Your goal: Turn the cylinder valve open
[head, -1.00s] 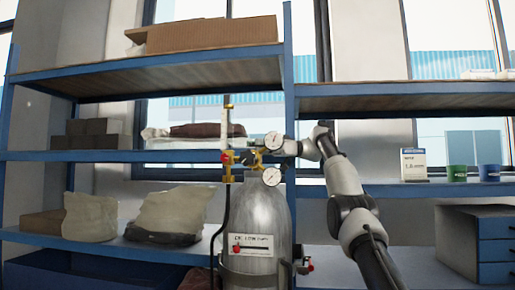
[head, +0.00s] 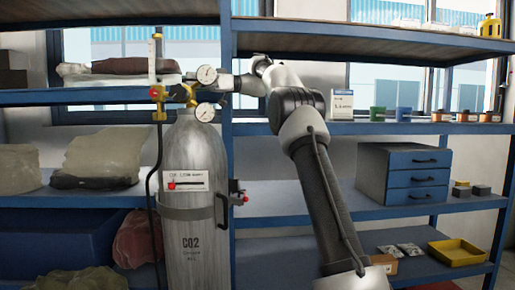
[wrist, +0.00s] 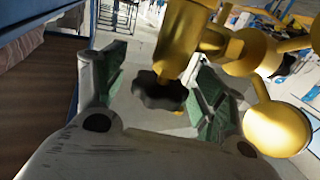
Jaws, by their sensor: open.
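A grey CO2 cylinder (head: 190,205) stands upright in front of the shelves in the head view. Its brass valve and regulator (head: 183,94) carry two round gauges (head: 206,76). In the head view my gripper (head: 226,83) is at valve height beside the gauges and is partly hidden by them. The wrist view shows my gripper (wrist: 161,68) open, with green pads on either side of a black lobed valve knob (wrist: 160,92). The knob sits on the brass valve body (wrist: 183,45). I see gaps beside the knob; contact is not clear.
Brass regulator parts (wrist: 270,95) crowd the right of the wrist view. A black hose (head: 154,185) hangs left of the cylinder. Blue shelves (head: 375,127) stand behind, with a drawer cabinet (head: 403,172) and a yellow tray (head: 457,252) on the right.

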